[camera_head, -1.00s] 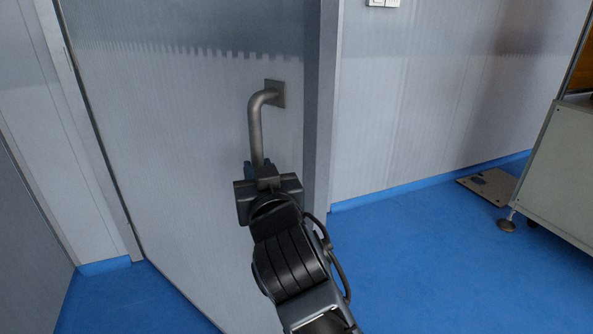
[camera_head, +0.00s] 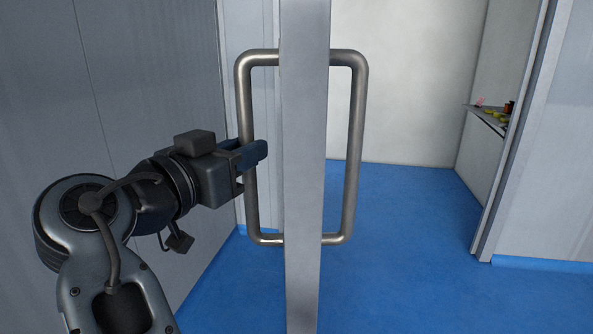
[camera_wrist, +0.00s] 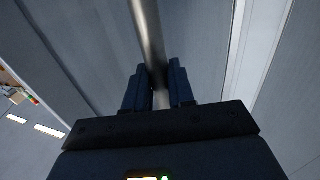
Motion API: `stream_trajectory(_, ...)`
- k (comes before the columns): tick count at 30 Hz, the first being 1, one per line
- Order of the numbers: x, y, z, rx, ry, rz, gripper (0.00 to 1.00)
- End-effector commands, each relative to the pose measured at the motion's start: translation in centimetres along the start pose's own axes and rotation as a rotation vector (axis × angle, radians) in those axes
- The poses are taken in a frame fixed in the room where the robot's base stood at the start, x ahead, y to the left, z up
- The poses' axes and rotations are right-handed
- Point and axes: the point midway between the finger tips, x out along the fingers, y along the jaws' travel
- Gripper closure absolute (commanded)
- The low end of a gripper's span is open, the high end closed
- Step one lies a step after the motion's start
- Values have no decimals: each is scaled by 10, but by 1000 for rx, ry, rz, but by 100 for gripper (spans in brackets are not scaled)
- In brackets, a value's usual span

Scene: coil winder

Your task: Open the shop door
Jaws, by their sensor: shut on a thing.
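The shop door (camera_head: 303,200) stands edge-on in the middle of the head view, swung open. A metal D-shaped pull handle shows on each of its faces. My gripper (camera_head: 254,152) is shut on the left-hand handle (camera_head: 241,90), about midway up its vertical bar. In the wrist view the handle bar (camera_wrist: 150,40) runs down between the two fingers of my gripper (camera_wrist: 159,88).
Right of the door is an open doorway with clear blue floor (camera_head: 400,210) beyond. A door frame post (camera_head: 513,130) stands at the right. Behind it a shelf (camera_head: 487,117) holds small items. A grey wall (camera_head: 110,90) is close on the left of my arm.

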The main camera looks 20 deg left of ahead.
Motion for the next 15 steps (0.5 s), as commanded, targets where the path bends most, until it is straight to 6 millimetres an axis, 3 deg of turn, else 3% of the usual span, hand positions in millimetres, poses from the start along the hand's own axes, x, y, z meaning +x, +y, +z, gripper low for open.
stream_trajectory(1, 7, -6, 0, 5, 0, 10, 100)
stream_trajectory(6, -1, -25, -1, 4, -2, 32, 100)
stream_trajectory(15, -7, -38, -3, 3, -3, 46, 100)
